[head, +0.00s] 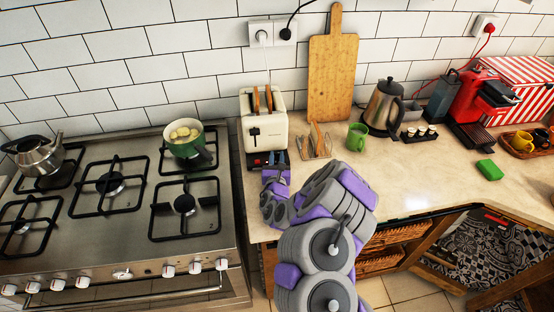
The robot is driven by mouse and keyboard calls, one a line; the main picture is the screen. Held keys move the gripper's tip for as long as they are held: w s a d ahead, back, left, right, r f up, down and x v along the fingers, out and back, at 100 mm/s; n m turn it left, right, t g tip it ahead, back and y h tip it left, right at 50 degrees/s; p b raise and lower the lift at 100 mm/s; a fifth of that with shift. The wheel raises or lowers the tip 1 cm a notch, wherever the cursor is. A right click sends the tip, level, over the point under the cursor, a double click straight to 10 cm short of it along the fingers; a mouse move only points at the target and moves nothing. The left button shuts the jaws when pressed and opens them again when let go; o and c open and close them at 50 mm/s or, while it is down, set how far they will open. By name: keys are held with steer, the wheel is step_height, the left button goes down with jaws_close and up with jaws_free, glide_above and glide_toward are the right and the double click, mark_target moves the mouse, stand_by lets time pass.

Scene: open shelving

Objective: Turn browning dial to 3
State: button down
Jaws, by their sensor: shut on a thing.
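A cream toaster (262,109) stands on the counter against the tiled wall. Two browned bread slices (269,97) stick up from its slots. A dark lever shows on its front, with a dark control strip (257,158) low on the same face. My gripper (276,156), on the grey and purple arm, reaches to the right part of this strip. Its jaws are shut on the browning dial there. The jaws hide the dial, so its setting cannot be read.
A kettle (384,106) and a cutting board (331,75) are behind. The stove with a green pot (189,146) is left.

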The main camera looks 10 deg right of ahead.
steer(key=c, duration=0.9)
jaws_free()
steer(key=shift+s, duration=0.1)
